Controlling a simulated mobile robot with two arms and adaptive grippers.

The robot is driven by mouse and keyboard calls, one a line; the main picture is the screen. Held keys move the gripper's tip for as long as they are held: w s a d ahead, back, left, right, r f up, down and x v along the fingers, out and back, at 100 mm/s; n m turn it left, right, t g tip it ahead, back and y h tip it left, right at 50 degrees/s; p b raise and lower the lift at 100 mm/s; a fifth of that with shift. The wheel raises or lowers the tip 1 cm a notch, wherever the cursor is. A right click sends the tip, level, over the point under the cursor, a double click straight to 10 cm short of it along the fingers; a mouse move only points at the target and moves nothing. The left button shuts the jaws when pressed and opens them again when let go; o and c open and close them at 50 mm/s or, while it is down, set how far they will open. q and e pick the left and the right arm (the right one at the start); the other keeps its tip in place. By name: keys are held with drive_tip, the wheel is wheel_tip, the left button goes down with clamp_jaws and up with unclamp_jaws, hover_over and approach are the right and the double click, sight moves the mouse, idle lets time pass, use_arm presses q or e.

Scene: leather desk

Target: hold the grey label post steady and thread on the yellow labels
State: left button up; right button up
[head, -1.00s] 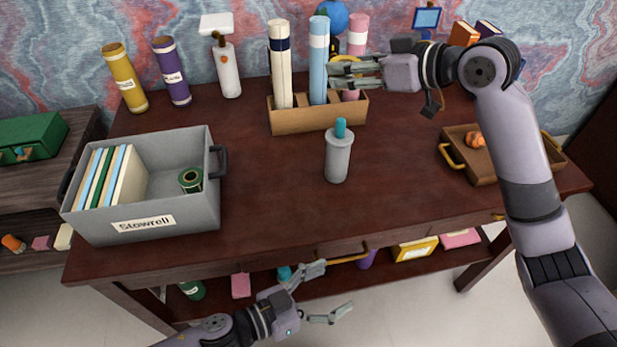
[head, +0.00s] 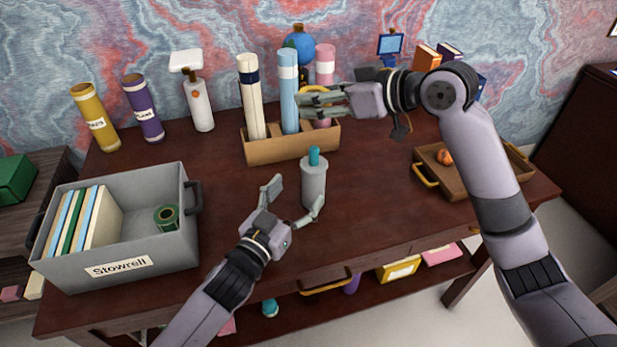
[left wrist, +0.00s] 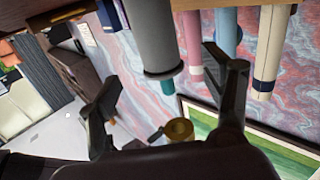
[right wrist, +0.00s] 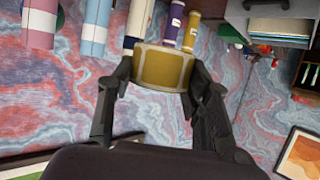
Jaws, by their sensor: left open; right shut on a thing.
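The grey label post (head: 313,187), with a teal top (head: 314,157), stands upright near the middle of the desk. My left gripper (head: 295,197) is open just in front of it; one finger is left of the post and the other crosses in front of its lower part. In the left wrist view the post (left wrist: 153,38) shows upside down between the spread fingers (left wrist: 168,95); I cannot tell whether they touch it. My right gripper (head: 306,104) is shut on a yellow label (right wrist: 162,68), a ring-like band held above the desk; the head view mostly hides it.
A wooden rack (head: 292,147) with tall rolls stands behind the post. A grey bin (head: 120,266) with books and a green roll is at left. A wooden tray (head: 470,184) is at right. The desk between post and tray is clear.

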sight(308, 180)
use_arm(q)
drive_tip(key=x, duration=0.8)
drive_tip(key=shift+d, duration=0.1)
drive_tip(key=shift+c, duration=0.5)
drive_tip(key=c, duration=1.3)
use_arm(e)
drive_tip(key=shift+n+g+y, duration=0.5)
drive_tip(key=shift+n+g, duration=0.1)
drive_tip(key=shift+n, duration=0.1)
drive_tip(key=f, duration=0.5)
drive_tip(key=shift+d+f, duration=0.2)
drive_tip(key=shift+f, duration=0.15)
